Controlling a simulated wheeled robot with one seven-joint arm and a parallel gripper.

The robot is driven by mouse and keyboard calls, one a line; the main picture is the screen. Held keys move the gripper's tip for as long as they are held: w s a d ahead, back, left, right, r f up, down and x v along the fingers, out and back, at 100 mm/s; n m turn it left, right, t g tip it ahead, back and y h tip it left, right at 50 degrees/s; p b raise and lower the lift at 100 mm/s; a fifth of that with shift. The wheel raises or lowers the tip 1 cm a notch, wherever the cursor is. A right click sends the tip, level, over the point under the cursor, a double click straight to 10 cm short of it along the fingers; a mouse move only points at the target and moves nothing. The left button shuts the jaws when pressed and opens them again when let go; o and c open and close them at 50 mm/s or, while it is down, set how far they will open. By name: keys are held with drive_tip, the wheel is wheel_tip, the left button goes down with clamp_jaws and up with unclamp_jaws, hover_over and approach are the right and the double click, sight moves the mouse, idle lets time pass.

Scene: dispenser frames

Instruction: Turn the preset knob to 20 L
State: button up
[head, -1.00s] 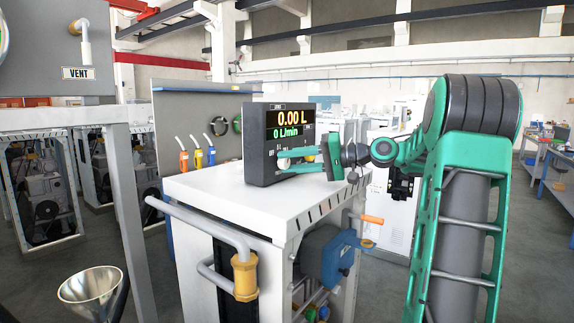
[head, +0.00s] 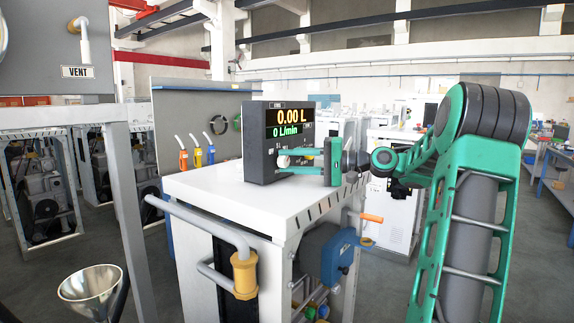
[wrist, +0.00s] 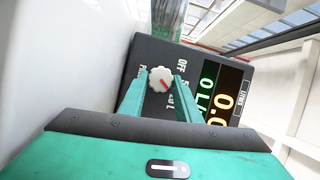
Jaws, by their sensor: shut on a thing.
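The dispenser panel (head: 268,118) is a dark box on the white cabinet, and its display reads 0.00 L and 0 L/min. The preset knob (wrist: 159,76) is small, round and white with a red mark, low on the panel front. It also shows pale in the head view (head: 283,161). My gripper (wrist: 160,88) is shut on the knob, one green finger on each side. In the wrist view the panel appears tilted, with OFF, a 5 and a label ending in L near the knob; a finger partly covers the labels. I cannot tell which label the red mark points to.
The white cabinet top (head: 225,200) is clear in front of the panel. A grey pipe handle (head: 200,222) runs along its left side. A metal funnel (head: 90,285) stands at lower left. Several coloured nozzles (head: 196,155) hang on the grey board behind.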

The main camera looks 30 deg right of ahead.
drive_tip(key=shift+d+f, duration=0.1)
drive_tip(key=shift+d, duration=0.1)
drive_tip(key=o, duration=1.1)
drive_tip(key=shift+c, duration=0.2)
drive_tip(key=shift+a, duration=0.1)
drive_tip(key=shift+v, duration=5.35)
drive_tip(key=shift+w, duration=0.1)
